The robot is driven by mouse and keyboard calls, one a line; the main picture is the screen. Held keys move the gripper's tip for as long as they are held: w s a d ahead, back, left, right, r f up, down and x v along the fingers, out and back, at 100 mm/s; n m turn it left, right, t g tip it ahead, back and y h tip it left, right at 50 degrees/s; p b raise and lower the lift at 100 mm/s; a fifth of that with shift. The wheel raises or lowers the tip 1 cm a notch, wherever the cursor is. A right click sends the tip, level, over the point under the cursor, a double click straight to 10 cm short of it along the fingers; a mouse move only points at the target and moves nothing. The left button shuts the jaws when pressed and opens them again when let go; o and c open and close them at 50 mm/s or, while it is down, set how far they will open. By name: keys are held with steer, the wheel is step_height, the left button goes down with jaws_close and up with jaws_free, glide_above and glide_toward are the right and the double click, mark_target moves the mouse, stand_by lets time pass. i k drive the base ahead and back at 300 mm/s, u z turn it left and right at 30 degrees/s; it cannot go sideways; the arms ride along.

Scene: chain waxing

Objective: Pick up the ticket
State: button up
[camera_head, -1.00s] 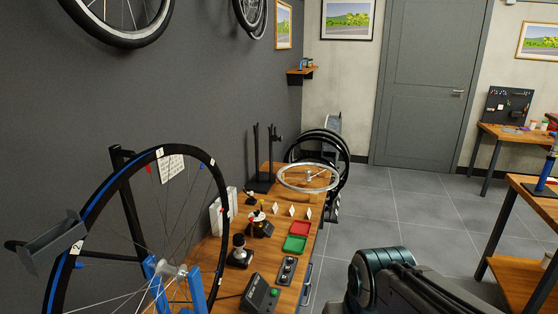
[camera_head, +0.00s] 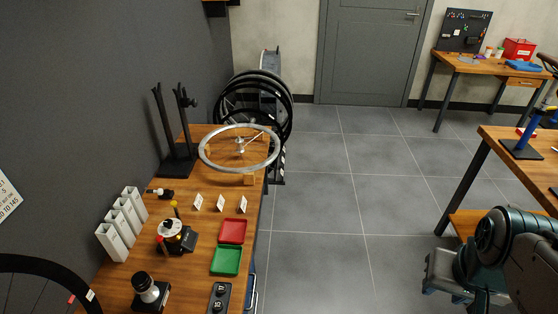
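No thing in view is clearly marked as the ticket. Three small white cards stand in a row on the wooden bench (camera_head: 120,285): a left card (camera_head: 198,202), a middle card (camera_head: 221,202) and a right card (camera_head: 243,204). Their print is too small to read. A white paper with lettering (camera_head: 5,196) also shows on the dark wall, cut by the left edge. My arm is at the lower right, well away from the bench and cards. I cannot make out any gripper fingers.
A red tray (camera_head: 232,231) and a green tray (camera_head: 226,261) lie just in front of the cards. A silver wheel rim (camera_head: 203,158) lies behind them. A black stand (camera_head: 178,170) and white holders (camera_head: 113,243) are at left. Grey floor (camera_head: 330,230) is clear right of the bench.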

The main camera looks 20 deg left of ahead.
mark_target(221, 201)
steer(key=i, duration=1.6)
steer(key=u, duration=0.85)
steer(key=i, duration=1.1)
steer(key=u, duration=1.4)
steer(key=i, duration=0.4)
steer(key=u, duration=0.3)
